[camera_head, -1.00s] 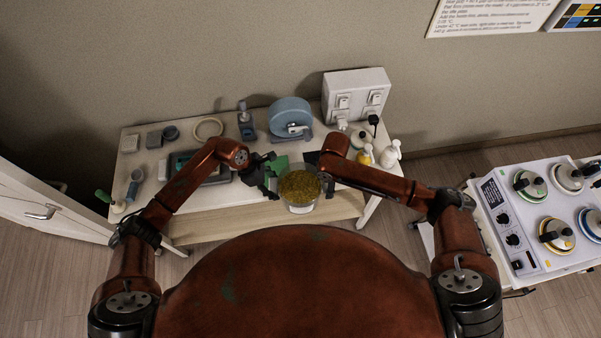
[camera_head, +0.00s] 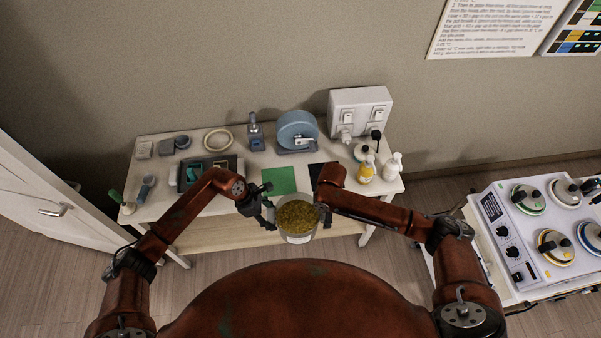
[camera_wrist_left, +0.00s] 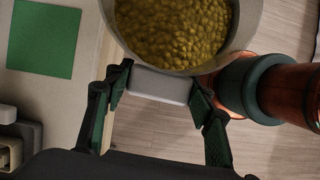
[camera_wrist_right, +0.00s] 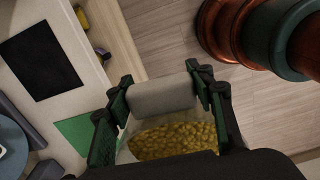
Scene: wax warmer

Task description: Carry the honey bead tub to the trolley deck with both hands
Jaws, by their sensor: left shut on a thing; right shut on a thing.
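The honey bead tub (camera_head: 297,238) is a pale round tub full of golden beads (camera_head: 296,214). It is held in the air at the front edge of the white table, between my two arms. My left gripper (camera_wrist_left: 158,92) is shut on a grey side handle of the tub (camera_wrist_left: 160,85). My right gripper (camera_wrist_right: 160,92) is shut on the opposite handle (camera_wrist_right: 162,97). In the head view the left gripper (camera_head: 266,210) shows at the tub's left, while the right fingers are mostly hidden by its arm. The trolley deck (camera_head: 510,298) is at the right, mostly covered by a warmer panel.
The warmer panel (camera_head: 520,265) carries several lidded pots. The white table (camera_head: 225,146) holds a green mat (camera_head: 279,181), a blue roll (camera_head: 297,128), a yellow pump bottle (camera_head: 366,170) and a white one (camera_head: 392,168). Floor shows between table and trolley.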

